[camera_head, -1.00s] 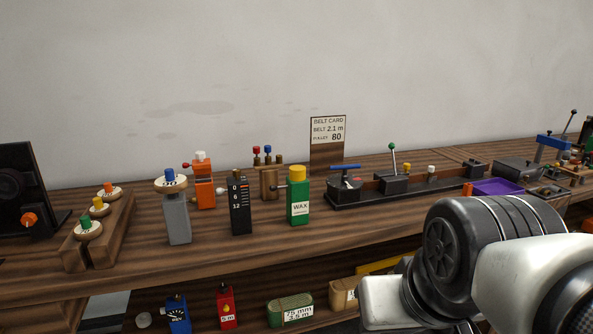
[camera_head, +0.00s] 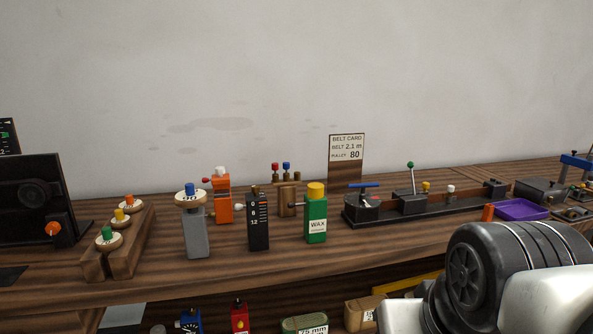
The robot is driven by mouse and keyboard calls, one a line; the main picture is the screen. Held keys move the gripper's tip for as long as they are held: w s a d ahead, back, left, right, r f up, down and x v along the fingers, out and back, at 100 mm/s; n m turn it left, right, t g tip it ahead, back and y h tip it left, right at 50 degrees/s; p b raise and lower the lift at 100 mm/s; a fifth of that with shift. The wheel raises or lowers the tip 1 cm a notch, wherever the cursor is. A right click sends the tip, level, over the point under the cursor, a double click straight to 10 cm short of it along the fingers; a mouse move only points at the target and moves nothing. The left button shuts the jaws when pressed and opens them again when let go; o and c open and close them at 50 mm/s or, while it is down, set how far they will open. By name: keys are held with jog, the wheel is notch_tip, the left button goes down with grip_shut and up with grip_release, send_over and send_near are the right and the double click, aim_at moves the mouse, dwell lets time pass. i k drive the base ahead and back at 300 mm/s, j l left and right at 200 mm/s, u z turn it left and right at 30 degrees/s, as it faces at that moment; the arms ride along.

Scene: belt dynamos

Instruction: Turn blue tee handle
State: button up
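A blue tee handle (camera_head: 364,185) stands on a black block (camera_head: 362,207) at the left end of a long dark rail fixture (camera_head: 430,212) on the bench. Its bar lies level, running roughly left to right in the picture. Nothing touches it. My arm shows at the lower right, in front of the bench edge and well apart from the handle. My gripper is out of view, so its opening cannot be seen.
A green wax bottle (camera_head: 316,226) stands just left of the handle's block. A belt card (camera_head: 347,147) stands behind. A green-knobbed lever (camera_head: 411,174) rises to the right, with a purple tray (camera_head: 522,209) farther right.

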aim_at(363, 185)
jog(key=i+l, duration=0.2)
jog(key=i, duration=0.35)
jog(key=i+l, duration=0.15)
jog(key=i, duration=0.35)
jog(key=i+l, duration=0.2)
jog(key=l, duration=0.15)
jog(key=i+l, duration=0.2)
jog(key=l+z, duration=0.05)
jog(key=l, duration=0.05)
